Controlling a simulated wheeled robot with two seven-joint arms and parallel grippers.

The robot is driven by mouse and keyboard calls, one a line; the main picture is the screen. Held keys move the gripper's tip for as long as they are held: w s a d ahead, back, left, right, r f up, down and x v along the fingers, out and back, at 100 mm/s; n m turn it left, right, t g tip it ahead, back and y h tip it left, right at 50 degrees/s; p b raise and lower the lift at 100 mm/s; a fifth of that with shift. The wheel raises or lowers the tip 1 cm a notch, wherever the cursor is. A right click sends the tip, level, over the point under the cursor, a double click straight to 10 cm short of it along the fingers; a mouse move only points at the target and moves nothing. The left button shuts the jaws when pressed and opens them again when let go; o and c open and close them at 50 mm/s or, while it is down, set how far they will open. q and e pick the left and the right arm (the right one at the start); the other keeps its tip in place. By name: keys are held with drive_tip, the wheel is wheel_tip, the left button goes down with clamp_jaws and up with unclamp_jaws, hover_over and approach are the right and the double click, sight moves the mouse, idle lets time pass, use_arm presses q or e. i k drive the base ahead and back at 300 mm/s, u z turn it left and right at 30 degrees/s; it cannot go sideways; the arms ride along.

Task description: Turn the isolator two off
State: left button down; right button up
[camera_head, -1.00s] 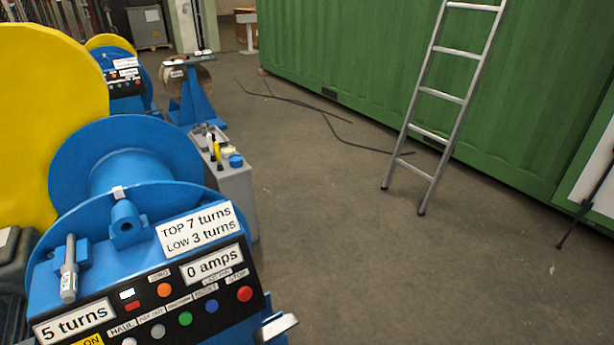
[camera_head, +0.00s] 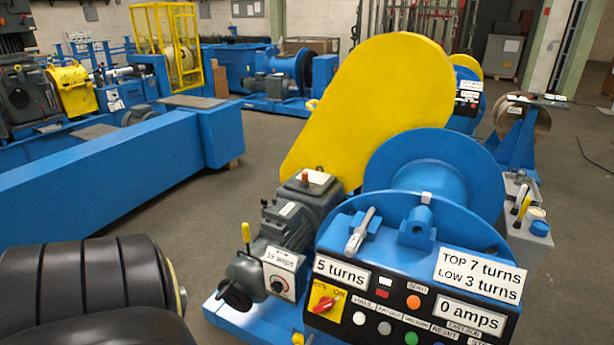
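A rotary switch with a red handle (camera_head: 325,303) on a yellow plate sits at the lower left of the near blue winch's black control panel (camera_head: 383,325). Its handle is tilted, with one end up to the right, on the side of the word ON. I cannot read a number that marks it as isolator two. A second winch with a smaller control panel (camera_head: 468,97) stands farther back; no isolator can be made out on it.
A grey motor (camera_head: 290,235) with a dial box reading amps stands left of the panel.

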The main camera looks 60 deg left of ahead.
sight(326, 304)
drive_tip(key=u, duration=3.85)
drive_tip(key=i, duration=0.75)
drive_tip(key=z, duration=2.4)
